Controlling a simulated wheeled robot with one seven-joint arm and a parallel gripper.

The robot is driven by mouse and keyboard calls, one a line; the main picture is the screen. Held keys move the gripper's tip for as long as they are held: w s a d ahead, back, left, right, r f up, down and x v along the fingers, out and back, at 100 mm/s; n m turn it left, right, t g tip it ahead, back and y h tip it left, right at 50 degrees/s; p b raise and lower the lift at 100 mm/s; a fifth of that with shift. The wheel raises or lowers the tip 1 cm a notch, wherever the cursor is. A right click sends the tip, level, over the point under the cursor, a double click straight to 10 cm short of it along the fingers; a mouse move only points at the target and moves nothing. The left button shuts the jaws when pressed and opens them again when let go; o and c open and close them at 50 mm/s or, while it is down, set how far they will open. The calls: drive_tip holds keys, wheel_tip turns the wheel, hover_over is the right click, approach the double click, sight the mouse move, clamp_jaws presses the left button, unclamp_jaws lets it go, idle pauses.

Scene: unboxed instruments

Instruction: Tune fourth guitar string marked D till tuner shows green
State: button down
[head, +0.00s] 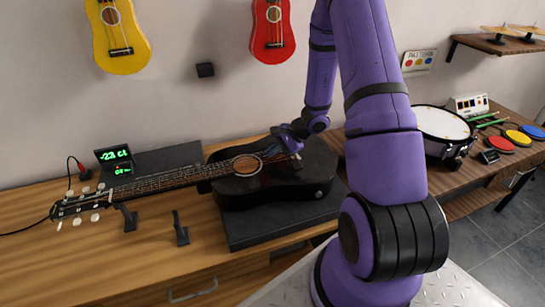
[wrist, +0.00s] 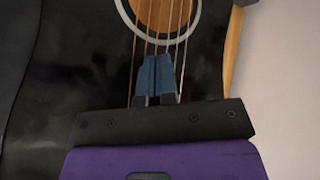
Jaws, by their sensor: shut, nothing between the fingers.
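A black guitar (head: 265,185) lies on a dark stand on the wooden bench, its neck pointing left. Its headstock (head: 85,203) carries several pale tuning pegs. A small tuner (head: 113,157) behind the headstock shows a green reading that looks like "-23 ct", with smaller green text below it. My gripper (head: 295,152) is over the guitar body, right of the sound hole (head: 246,165). In the wrist view my gripper (wrist: 155,75) is shut, with its blue fingertips over the strings just below the sound hole (wrist: 160,12). I cannot tell whether it touches a string. String markings are not readable.
Dark upright supports (head: 180,230) stand in front of the neck. A yellow ukulele (head: 118,38) and a red one (head: 272,30) hang on the wall. A drum (head: 440,125) and coloured pads (head: 518,137) are at right. The bench's front left is clear.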

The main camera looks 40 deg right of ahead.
drive_tip(key=shift+r, duration=0.75)
drive_tip(key=shift+r, duration=2.5)
